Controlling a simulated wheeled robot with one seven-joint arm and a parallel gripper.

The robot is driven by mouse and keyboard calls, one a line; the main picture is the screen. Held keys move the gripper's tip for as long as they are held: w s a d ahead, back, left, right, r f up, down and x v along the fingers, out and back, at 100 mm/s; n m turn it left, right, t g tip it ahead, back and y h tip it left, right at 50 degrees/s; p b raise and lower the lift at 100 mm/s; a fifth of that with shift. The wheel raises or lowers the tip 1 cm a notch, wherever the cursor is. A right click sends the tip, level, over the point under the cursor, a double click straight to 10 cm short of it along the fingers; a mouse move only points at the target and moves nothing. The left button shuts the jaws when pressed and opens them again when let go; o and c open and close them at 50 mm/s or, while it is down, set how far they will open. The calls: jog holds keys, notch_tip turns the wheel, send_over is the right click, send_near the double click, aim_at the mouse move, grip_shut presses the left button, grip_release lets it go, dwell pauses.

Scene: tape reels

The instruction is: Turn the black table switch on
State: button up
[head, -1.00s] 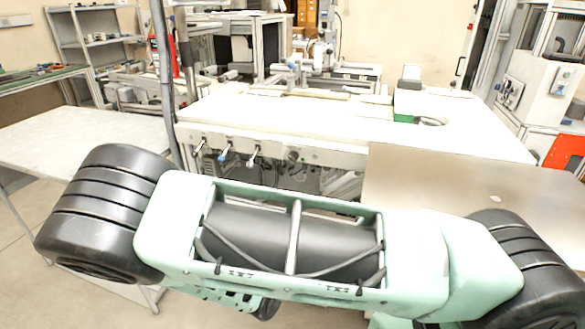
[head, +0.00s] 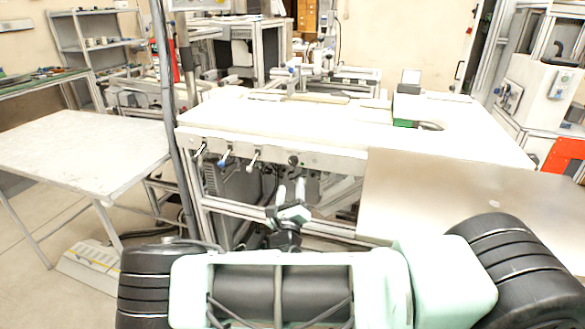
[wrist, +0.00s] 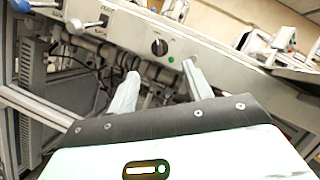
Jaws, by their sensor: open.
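The black switch (head: 293,160) is a round knob on the pale front panel of the white table. In the wrist view the black switch (wrist: 159,46) shows a light pointer mark, but I cannot tell its setting for sure. A small green spot (wrist: 171,59) sits on the panel just below and to the right of it. My gripper (head: 291,188) is open and empty, in front of and below the panel. In the wrist view my gripper (wrist: 160,71) has its two fingers spread, with the switch beyond and between the tips, apart from them.
Several levers stick out of the panel left of the switch, including a blue-handled one (head: 225,157) and a white-handled one (head: 253,160). A flat metal sheet (head: 420,190) covers the table's right front. A pale side table (head: 80,150) stands at left.

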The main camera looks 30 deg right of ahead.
aim_at(293, 165)
jog(key=x, duration=0.8)
jog(key=shift+p, duration=0.35)
jog(key=c, duration=1)
